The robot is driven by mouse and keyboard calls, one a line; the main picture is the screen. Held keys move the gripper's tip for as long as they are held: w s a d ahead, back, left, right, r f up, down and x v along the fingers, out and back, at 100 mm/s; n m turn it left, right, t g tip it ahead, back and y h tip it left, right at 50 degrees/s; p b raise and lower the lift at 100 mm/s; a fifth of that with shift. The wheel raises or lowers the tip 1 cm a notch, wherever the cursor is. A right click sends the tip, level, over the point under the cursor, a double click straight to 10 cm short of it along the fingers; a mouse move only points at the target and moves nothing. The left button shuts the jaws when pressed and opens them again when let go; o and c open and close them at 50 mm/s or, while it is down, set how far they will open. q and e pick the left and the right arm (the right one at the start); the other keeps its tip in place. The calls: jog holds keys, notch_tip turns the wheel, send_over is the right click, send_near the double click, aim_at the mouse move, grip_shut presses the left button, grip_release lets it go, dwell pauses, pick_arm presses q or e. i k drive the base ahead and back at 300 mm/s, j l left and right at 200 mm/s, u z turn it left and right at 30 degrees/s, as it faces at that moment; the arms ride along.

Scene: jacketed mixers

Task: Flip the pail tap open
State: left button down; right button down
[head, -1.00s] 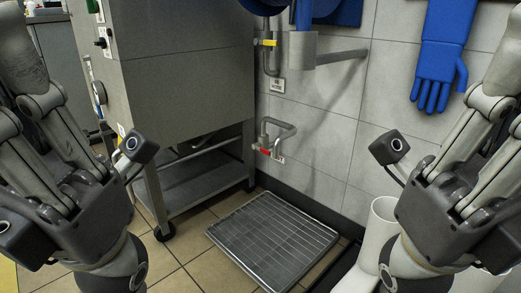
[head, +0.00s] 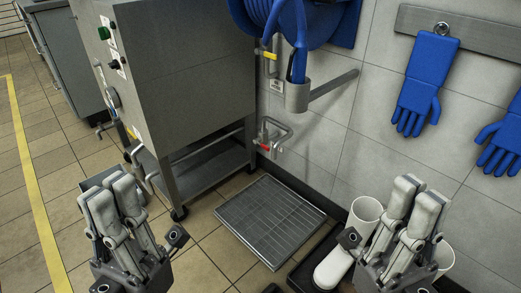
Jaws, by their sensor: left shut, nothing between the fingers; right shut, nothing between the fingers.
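A low wall tap (head: 279,132) of bent grey pipe with a red lever (head: 264,146) stands out from the tiled wall above a floor grate; it looks like the pail tap. The lever is small here, and its exact angle is hard to tell. A second valve with a yellow lever (head: 269,55) sits higher on the wall, below the hose reel. My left gripper (head: 111,190) is shut and empty at the lower left, well apart from the tap. My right gripper (head: 418,192) is shut and empty at the lower right, also apart from it.
A grey steel machine (head: 180,75) with a lower shelf stands left of the tap. The floor grate (head: 270,222) lies below it. A blue hose reel (head: 270,14) hangs above.

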aim_at(265, 147)
jog(key=i+j, duration=0.2)
jog(key=j, duration=0.15)
jog(key=i+j+z, duration=0.1)
jog(key=i+j, duration=0.25)
jog(key=j, duration=0.3)
jog(key=i+j+z, duration=0.1)
jog(key=j, duration=0.25)
jog(key=i+j+z, duration=0.1)
jog(key=i+j, duration=0.35)
jog(key=j, duration=0.25)
jog(key=i+j+z, duration=0.1)
jog(key=j, duration=0.3)
jog(key=i+j, duration=0.2)
jog(key=j, duration=0.15)
